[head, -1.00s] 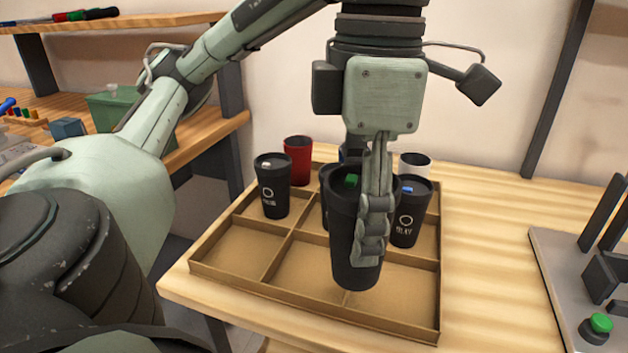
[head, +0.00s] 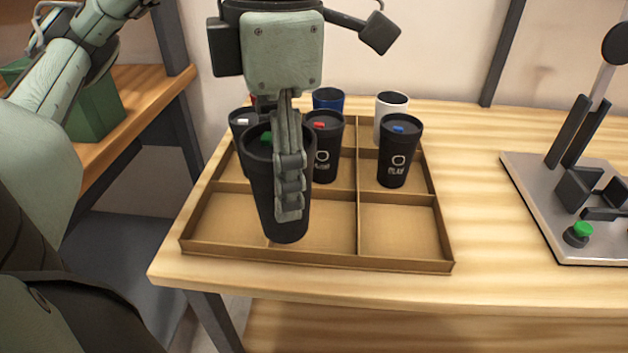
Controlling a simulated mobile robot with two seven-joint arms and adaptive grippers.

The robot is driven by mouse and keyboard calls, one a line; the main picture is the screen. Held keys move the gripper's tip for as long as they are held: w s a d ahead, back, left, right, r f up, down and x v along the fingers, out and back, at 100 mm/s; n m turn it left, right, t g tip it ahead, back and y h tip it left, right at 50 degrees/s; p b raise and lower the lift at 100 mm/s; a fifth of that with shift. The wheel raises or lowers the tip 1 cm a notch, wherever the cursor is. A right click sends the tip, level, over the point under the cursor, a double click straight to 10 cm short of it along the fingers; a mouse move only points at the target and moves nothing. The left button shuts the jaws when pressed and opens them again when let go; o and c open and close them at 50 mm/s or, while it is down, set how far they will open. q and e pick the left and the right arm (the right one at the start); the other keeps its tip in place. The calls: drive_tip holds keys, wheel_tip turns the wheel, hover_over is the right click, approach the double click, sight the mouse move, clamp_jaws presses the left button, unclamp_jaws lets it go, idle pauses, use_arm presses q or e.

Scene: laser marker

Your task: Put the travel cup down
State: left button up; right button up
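My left gripper (head: 290,215) is shut on a black travel cup (head: 265,190) with a green tab on its lid. The cup is nearly upright in front of the standing cups, over the cardboard tray (head: 360,263). It covers the divider between the left and middle front compartments. I cannot tell whether its base touches the tray. My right gripper is not in view.
Black cups with white (head: 242,120), red (head: 328,150) and blue (head: 398,155) tabs stand in the tray, with red, blue (head: 328,98) and white (head: 390,108) cups behind. The right front compartment (head: 400,230) is empty. A laser marker (head: 590,190) stands right on the table (head: 480,200).

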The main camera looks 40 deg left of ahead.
use_arm(q)
drive_tip(key=shift+w+a+f, duration=0.25)
drive_tip(key=shift+w+f, duration=0.6)
drive_tip(key=shift+w, duration=0.3)
drive_tip(key=w+f, duration=0.2)
drive_tip(key=w+a+f+b, duration=0.1)
drive_tip(key=w+f, duration=0.1)
drive_tip(key=w+f+b, duration=0.1)
drive_tip(key=w+f, duration=0.1)
drive_tip(key=f, duration=0.1)
drive_tip(key=shift+w+a+f, duration=0.1)
drive_tip(key=shift+w+a, duration=0.2)
drive_tip(key=shift+f, duration=0.3)
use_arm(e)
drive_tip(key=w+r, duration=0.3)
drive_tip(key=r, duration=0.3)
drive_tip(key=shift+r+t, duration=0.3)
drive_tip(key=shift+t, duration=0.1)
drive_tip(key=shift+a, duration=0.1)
use_arm(q)
drive_tip(key=shift+f, duration=0.2)
drive_tip(key=o, duration=0.7)
drive_tip(key=shift+o, duration=0.3)
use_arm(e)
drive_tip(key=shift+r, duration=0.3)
use_arm(q)
drive_tip(key=shift+r, duration=0.1)
